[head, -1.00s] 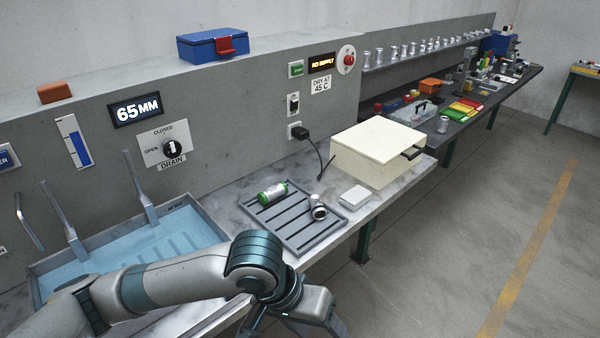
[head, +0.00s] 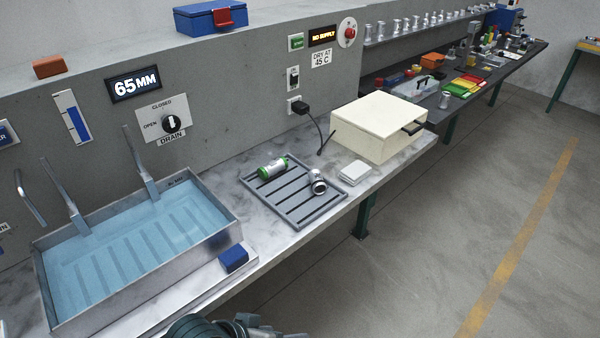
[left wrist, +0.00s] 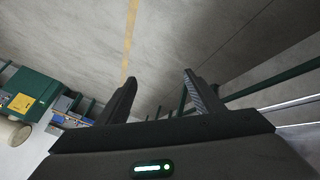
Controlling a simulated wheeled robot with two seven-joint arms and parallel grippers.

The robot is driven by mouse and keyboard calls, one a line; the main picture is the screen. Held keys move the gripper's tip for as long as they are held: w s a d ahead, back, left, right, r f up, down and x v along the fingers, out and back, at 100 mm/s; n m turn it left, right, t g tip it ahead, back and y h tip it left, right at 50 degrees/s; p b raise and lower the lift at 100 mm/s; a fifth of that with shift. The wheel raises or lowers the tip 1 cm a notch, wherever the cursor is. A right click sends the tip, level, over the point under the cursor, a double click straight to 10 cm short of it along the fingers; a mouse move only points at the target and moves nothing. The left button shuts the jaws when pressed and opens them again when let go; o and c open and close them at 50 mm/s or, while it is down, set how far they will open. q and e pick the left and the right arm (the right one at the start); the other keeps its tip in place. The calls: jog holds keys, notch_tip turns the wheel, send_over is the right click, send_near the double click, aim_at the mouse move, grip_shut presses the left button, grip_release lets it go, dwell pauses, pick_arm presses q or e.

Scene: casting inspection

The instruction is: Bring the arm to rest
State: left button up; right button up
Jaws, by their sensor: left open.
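My left arm shows only at the bottom edge of the head view, below the bench front; its gripper is mostly cut off there. In the left wrist view my left gripper (left wrist: 160,98) has its two fingers spread, with nothing between them. Beyond the fingers are the grey floor and a yellow floor line (left wrist: 131,40). My right gripper is in neither view.
A water-filled basin (head: 235,238) stands at the left of the bench, with a blue block (head: 233,258) by its front corner. A slatted rack (head: 295,205) holds a green-and-silver cylinder (head: 272,168) and a metal part (head: 318,185). A cream box (head: 378,127) stands farther right. The floor (head: 430,240) is clear.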

pick_arm(q)
jog(key=s+a+f+n+g+y, duration=0.1)
jog(key=s+a+f+y, duration=0.2)
jog(key=s+a+f, duration=0.35)
jog(key=s+a+f+y, duration=0.3)
jog(key=s+a, duration=0.4)
jog(key=a, duration=0.5)
notch_tip(320, 180, down, 27)
jog(key=g, duration=0.1)
jog(key=s+a+f+g, duration=0.1)
jog(key=s+a+f, duration=0.2)
jog(key=s+f, duration=1.6)
jog(key=shift+s+g, duration=0.15)
jog(key=shift+g, duration=0.25)
jog(key=shift+r, duration=0.1)
